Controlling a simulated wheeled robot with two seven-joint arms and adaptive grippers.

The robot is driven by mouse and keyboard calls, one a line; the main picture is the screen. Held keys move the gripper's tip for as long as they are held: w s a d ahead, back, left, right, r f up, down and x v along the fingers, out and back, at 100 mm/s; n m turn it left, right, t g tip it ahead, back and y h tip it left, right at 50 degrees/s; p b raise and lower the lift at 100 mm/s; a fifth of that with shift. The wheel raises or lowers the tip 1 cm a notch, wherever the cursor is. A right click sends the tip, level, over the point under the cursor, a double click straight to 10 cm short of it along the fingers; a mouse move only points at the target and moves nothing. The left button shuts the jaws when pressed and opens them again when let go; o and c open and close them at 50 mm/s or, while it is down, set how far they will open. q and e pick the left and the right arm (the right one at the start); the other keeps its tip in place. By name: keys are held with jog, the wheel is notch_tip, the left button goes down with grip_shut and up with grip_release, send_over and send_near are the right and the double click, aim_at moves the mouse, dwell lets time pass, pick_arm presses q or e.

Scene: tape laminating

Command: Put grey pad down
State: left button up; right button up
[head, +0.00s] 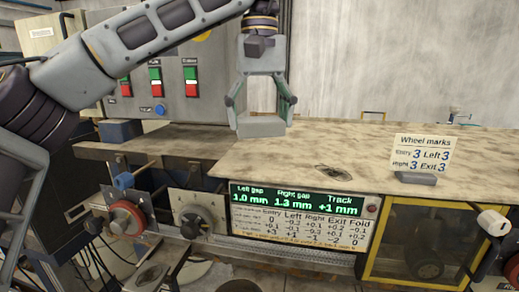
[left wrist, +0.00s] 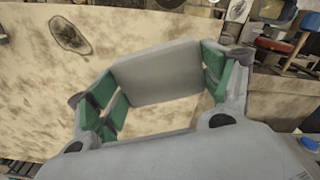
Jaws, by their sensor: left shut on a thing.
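The grey pad (head: 261,126) is a flat light-grey block. My left gripper (head: 261,104) points down over the worn wooden table top (head: 330,150) and is shut on the pad between its green-lined fingers. In the left wrist view the pad (left wrist: 157,73) sits between the fingertips of the gripper (left wrist: 157,84), with the table top behind it. The pad is at or just above the table top near its left part; I cannot tell whether it touches. My right gripper is not identifiable in either view.
A "Wheel marks" card (head: 423,153) stands on a small grey base on the right of the table. A dark oval mark (head: 333,172) lies near the front edge. A gap display panel (head: 300,217) hangs below. A control box (head: 160,75) stands behind left. The table's middle is clear.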

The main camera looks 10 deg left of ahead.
aim_at(259, 163)
pick_arm(q)
notch_tip(259, 163, down, 2)
dwell(0.5)
jog(key=shift+f+b, duration=0.4)
jog(key=shift+f, duration=1.65)
jog(key=shift+f, duration=0.1)
jog(key=o, duration=0.9)
